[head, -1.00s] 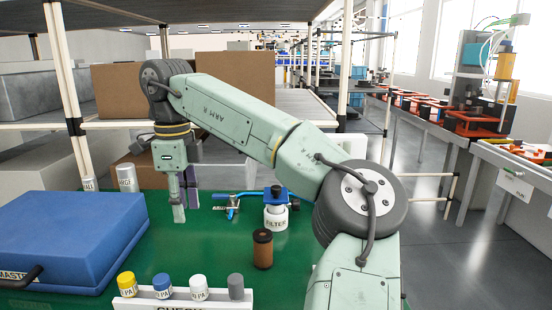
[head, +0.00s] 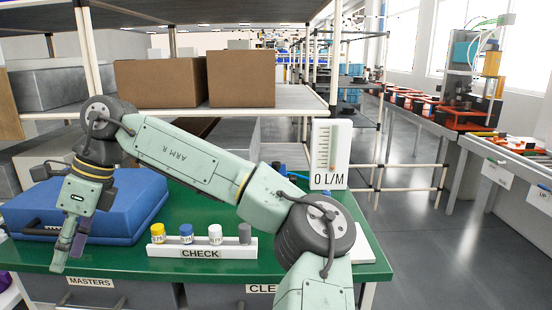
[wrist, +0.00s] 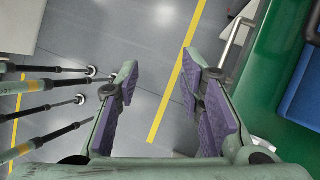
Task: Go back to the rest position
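My gripper (head: 68,258) hangs at the front left edge of the green bench (head: 205,268) in the head view, pointing down. In the wrist view my gripper (wrist: 160,70) is open, its two purple-padded fingers well apart. Nothing is between them except grey floor with a yellow line. My arm stretches across the bench from lower right to left, its elbow bent. It hides part of the bench's middle.
A blue case (head: 130,205) lies close behind my gripper. A white rack (head: 203,247) marked CHECK holds several capped pieces. A 0 L/M gauge (head: 327,155) stands at the back right. Drawers sit below the bench edge. Open floor (head: 420,250) lies to the right.

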